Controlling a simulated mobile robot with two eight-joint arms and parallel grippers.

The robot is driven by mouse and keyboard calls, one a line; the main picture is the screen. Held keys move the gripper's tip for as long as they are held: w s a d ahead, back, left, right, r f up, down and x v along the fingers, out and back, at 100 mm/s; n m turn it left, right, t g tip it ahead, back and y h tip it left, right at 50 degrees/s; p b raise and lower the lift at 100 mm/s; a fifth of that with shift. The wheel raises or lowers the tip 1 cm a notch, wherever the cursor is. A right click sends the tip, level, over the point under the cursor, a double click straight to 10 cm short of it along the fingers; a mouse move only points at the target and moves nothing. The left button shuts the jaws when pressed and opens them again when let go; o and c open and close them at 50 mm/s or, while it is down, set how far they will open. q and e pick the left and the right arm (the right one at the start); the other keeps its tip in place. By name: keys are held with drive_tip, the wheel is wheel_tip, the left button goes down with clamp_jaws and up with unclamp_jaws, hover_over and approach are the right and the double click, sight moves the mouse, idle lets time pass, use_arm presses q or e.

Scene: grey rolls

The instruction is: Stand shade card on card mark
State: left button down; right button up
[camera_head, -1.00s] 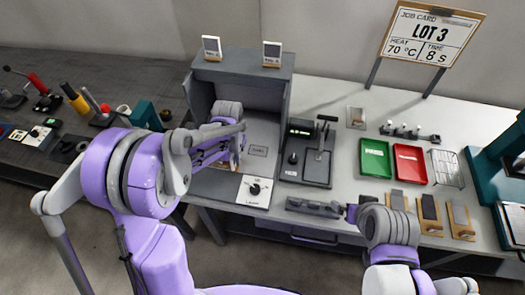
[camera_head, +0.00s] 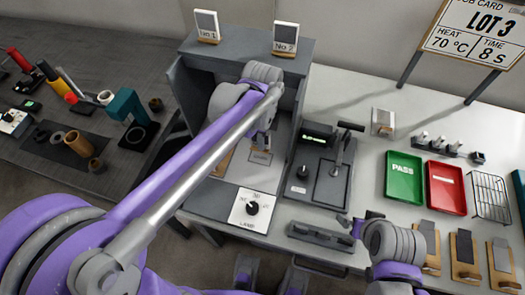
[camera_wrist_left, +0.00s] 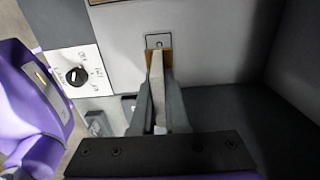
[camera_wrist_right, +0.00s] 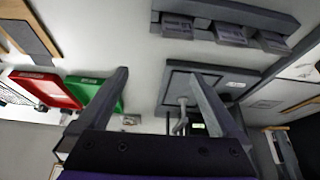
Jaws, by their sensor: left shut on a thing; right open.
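My left gripper (camera_head: 262,144) is inside the grey booth (camera_head: 302,93), partly hidden by my arm in the head view. In the left wrist view, its fingers (camera_wrist_left: 158,95) are shut on a thin pale grey card (camera_wrist_left: 157,72) with a wooden base (camera_wrist_left: 167,59). The card mark (camera_wrist_left: 157,41), a small outlined plate, shows just beyond the base; whether the base touches the floor I cannot tell. The mark also shows in the head view (camera_head: 260,157). My right gripper (camera_head: 358,226) is open and empty over the bench front, as the right wrist view (camera_wrist_right: 160,90) shows.
A dial panel (camera_head: 251,207) is at the booth's front. Cards No.1 (camera_head: 206,24) and No.2 (camera_head: 285,38) stand on its roof. To the right are a dark device (camera_head: 320,170), a green tray (camera_head: 404,178), a red tray (camera_head: 446,188) and wooden-based cards (camera_head: 465,255).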

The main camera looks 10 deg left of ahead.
sight(262, 159)
use_arm(q)
drive_tip(key=shift+f, duration=3.1)
use_arm(e)
drive_tip(key=shift+f, duration=0.3)
use_arm(q)
drive_tip(key=shift+f+b, duration=0.15)
drive_tip(key=shift+b, duration=0.15)
use_arm(e)
drive_tip(key=shift+s+f, duration=0.1)
drive_tip(key=shift+f, duration=0.05)
use_arm(q)
drive_tip(key=c, duration=0.9)
unclamp_jaws()
